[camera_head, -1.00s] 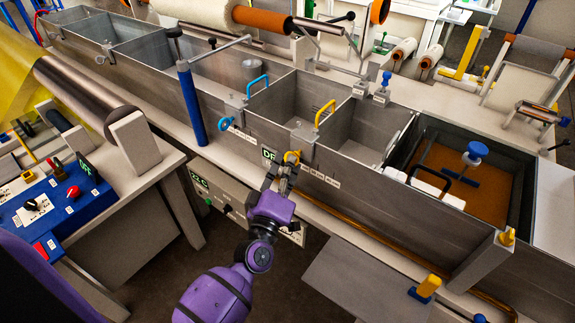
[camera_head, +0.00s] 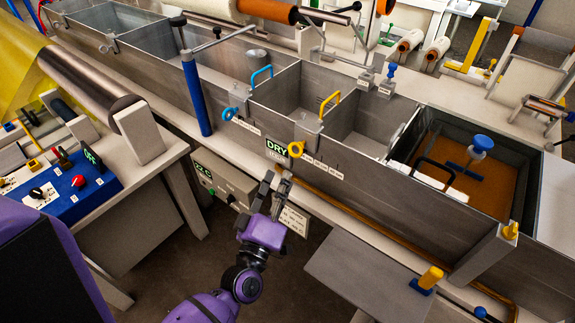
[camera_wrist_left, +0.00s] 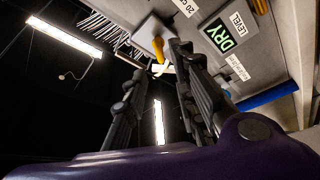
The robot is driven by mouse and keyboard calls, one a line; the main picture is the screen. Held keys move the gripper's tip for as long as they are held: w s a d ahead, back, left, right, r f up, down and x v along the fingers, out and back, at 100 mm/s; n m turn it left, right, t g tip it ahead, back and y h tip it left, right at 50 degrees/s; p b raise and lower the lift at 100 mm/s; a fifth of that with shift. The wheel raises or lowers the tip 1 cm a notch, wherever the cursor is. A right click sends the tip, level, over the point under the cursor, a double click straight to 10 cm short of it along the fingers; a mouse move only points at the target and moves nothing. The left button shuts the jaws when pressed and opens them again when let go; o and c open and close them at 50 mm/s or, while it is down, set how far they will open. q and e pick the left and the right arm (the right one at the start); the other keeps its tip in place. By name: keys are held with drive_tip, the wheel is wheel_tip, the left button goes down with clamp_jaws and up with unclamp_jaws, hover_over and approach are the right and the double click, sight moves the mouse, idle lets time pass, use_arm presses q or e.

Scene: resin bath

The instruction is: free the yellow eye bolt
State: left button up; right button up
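The yellow eye bolt (camera_head: 296,149) sits on the front wall of the long grey bath, below a small grey bracket (camera_head: 308,124) and beside the green "DRY" display (camera_head: 307,142). It also shows in the left wrist view (camera_wrist_left: 158,48), beyond the fingertips. My left gripper (camera_head: 273,186) is open and empty, below and in front of the eye bolt, apart from it in the head view. In the left wrist view the two fingers (camera_wrist_left: 160,75) stand apart with nothing between them. My right gripper is in neither view.
A blue eye bolt (camera_head: 229,114) sits left on the same wall. Blue (camera_head: 261,77) and yellow (camera_head: 329,102) handles rise from the dividers. A blue post (camera_head: 195,98) stands left. A tank of brown resin (camera_head: 490,196) is right. A grey panel (camera_head: 365,275) lies low in front.

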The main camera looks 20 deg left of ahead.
use_arm(q)
drive_tip(key=v, duration=0.3)
drive_tip(key=shift+s, duration=0.35)
drive_tip(key=s+d+f+m+g+h, duration=0.25)
drive_tip(key=f+m+g, duration=0.2)
drive_tip(key=f, duration=0.25)
drive_tip(key=s+d+f+m+g+h, duration=0.1)
drive_tip(key=s+f+m+g, duration=0.25)
drive_tip(key=f+m, duration=0.3)
drive_tip(key=s+a+f+g+y, duration=0.1)
drive_tip(key=s+a+f+g, duration=0.1)
drive_tip(key=s+f, duration=0.3)
drive_tip(key=s+a+f+g+y, duration=0.2)
drive_tip(key=s+a+f, duration=0.2)
drive_tip(key=s, duration=0.7)
wheel_tip(320, 180, down, 2)
drive_tip(key=shift+s+f+m, duration=0.1)
drive_tip(key=shift+s+m, duration=0.2)
drive_tip(key=shift+s, duration=0.1)
drive_tip(key=shift+y, duration=0.25)
